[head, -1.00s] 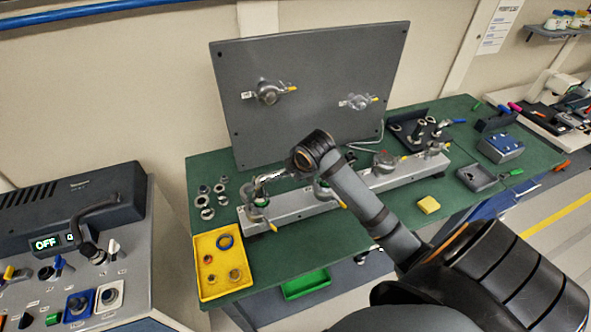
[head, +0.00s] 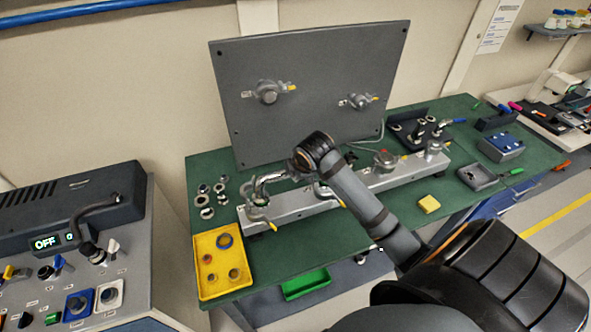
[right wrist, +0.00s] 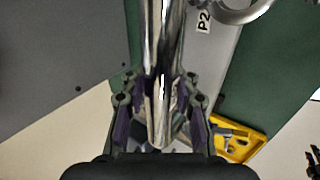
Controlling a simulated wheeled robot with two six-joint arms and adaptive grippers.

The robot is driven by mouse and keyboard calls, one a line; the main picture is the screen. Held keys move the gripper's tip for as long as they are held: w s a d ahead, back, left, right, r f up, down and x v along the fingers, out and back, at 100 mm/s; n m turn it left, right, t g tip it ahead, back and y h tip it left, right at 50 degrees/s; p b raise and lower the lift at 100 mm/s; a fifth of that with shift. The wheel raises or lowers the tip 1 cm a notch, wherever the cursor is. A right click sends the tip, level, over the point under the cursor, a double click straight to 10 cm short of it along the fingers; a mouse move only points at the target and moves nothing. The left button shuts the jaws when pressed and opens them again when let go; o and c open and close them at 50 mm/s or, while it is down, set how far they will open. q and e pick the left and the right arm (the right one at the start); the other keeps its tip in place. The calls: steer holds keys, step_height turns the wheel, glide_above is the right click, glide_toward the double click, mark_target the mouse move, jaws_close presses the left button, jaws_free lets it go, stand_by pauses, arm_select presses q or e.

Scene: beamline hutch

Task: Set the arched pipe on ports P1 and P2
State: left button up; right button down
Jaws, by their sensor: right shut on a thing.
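The arched pipe (head: 268,180) is a shiny metal tube, also seen along the middle of the right wrist view (right wrist: 160,45). My right gripper (right wrist: 160,105) is shut on it. In the head view the arm mostly hides this gripper. The pipe's visible bend is over the leftmost clamp fitting (head: 257,212) on the grey rail; I cannot tell whether it touches the port. Another fitting (head: 322,190) stands just right, partly behind the arm. In the wrist view a P2 label (right wrist: 203,21) lies beside a metal clamp ring (right wrist: 247,10). The pipe's far end is hidden. My left gripper is not in view.
The rail (head: 300,206) lies on a green-topped bench (head: 310,238) before an upright grey panel (head: 330,70). A yellow tray (head: 211,288) with rings is at front left, loose rings (head: 207,200) behind it.

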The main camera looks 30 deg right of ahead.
steer(key=shift+f, duration=0.1)
steer(key=shift+p, duration=0.3)
stand_by(0.8)
stand_by(0.5)
steer(key=c, duration=0.9)
jaws_free()
steer(key=shift+c, duration=0.2)
steer(key=shift+f, duration=0.1)
steer(key=v, duration=1.2)
steer(key=shift+s, duration=0.1)
